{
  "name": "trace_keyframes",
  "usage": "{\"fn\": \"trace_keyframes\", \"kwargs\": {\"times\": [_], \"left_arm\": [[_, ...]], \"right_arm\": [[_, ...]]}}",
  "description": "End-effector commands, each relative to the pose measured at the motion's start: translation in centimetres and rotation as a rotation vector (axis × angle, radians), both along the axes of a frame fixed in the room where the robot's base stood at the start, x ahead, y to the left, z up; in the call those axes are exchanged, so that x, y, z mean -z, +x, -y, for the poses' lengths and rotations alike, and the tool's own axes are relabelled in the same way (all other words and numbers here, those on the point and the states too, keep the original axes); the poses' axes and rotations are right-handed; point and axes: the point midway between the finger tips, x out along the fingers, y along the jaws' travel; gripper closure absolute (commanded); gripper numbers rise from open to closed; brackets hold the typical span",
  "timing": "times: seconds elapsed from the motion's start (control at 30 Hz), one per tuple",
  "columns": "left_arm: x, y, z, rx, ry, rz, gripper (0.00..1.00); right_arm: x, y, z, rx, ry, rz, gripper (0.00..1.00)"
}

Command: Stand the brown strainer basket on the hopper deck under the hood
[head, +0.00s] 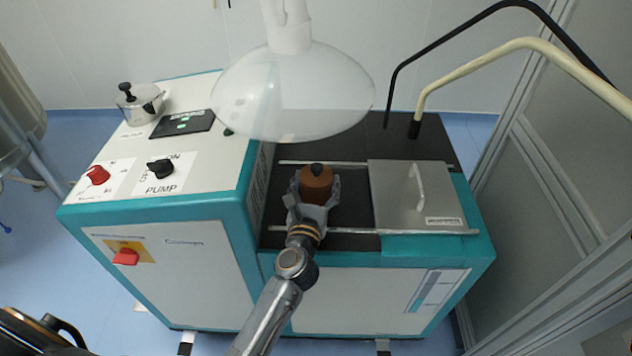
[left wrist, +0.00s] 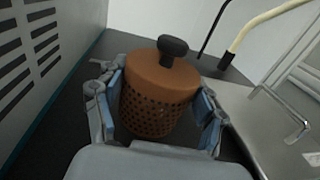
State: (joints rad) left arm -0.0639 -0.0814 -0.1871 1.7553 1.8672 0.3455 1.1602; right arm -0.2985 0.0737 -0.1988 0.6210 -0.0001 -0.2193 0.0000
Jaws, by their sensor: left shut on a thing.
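The brown strainer basket (head: 316,184) has a perforated side and a black knob on top. In the left wrist view the basket (left wrist: 160,95) stands upright between the fingers of my left gripper (left wrist: 160,115). My left gripper (head: 315,190) is shut on it, over the black hopper deck (head: 345,217). The clear hood (head: 293,95) hangs above and behind the basket. I cannot tell whether the basket's base touches the deck.
A steel lid (head: 395,200) with a handle lies right of the basket. Metal rails (head: 345,230) run along the deck. The white control cabinet (head: 190,140) stands left, with knobs and a steel pot (head: 138,104). Bent black and cream pipes (head: 480,65) rise at the back right.

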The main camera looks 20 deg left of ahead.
Motion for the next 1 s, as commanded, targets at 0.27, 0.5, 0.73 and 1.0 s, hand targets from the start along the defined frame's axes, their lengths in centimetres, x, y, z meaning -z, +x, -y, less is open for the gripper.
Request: {"fn": "trace_keyframes", "kwargs": {"times": [0.27,0.5,0.73,1.0], "left_arm": [[0.6,0.0,0.0,0.0,0.0,0.001,0.66],[0.6,0.0,0.0,0.0,0.0,0.0,0.07],[0.5,0.0,0.0,0.0,0.0,0.0,0.07],[-0.3,-1.7,0.3,0.0,-0.002,-0.004,0.07]], "right_arm": [[0.5,-0.1,0.1,-0.002,-0.002,-0.002,1.0],[0.5,-0.2,0.5,-0.003,-0.006,-0.003,1.0],[0.5,-0.2,0.7,-0.004,-0.009,-0.004,1.0],[-0.3,-0.3,0.6,-0.004,-0.008,-0.005,1.0]]}}
